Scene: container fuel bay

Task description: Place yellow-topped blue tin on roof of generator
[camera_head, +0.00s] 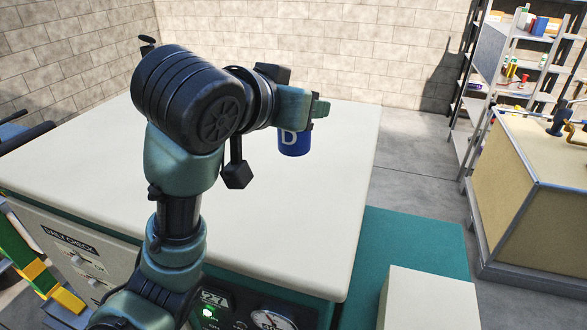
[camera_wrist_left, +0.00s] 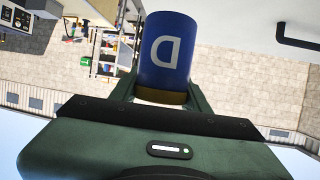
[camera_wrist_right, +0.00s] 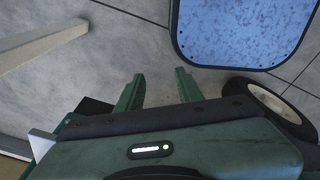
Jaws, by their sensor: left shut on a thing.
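The blue tin (camera_head: 294,143) with a white letter D is held in my left gripper (camera_head: 317,107) over the pale flat roof of the generator (camera_head: 290,210). In the head view its top is hidden by the gripper. In the left wrist view the tin (camera_wrist_left: 168,52) sits between the fingers, with a yellow-brown band at the end nearest the gripper. I cannot tell how far its bottom is from the roof. My right gripper (camera_wrist_right: 158,82) is open and empty, above a grey floor, in the right wrist view.
The generator's front panel has a gauge (camera_head: 272,320) and a "DAILY CHECK" label (camera_head: 69,240). A shelf rack (camera_head: 490,90) and a tan crate (camera_head: 525,200) stand at the right. A blue speckled panel (camera_wrist_right: 243,30) and a wheel (camera_wrist_right: 262,102) are near my right gripper. Much of the roof is clear.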

